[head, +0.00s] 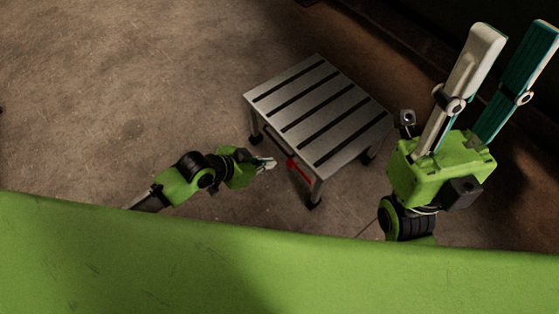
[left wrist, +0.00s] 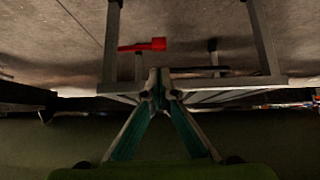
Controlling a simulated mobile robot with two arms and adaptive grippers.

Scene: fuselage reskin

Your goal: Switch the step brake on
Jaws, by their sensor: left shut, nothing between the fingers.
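The step (head: 318,108) is a grey metal stool with dark slots across its top, standing on the floor. Its brake is a red lever (head: 299,168) low on the side facing me; it also shows red in the left wrist view (left wrist: 153,45). My left gripper (head: 270,163) is shut and empty, just left of the red lever, with a small apparent gap. In the left wrist view its fingertips (left wrist: 160,78) meet in front of the step's frame. My right gripper (head: 518,45) is raised at the right with its fingers wide apart and empty.
The step's legs end in dark feet (head: 314,203); a near leg stands just right of the lever. Bare brown floor (head: 130,90) lies free to the left. A large green surface (head: 200,260) fills the bottom of the head view.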

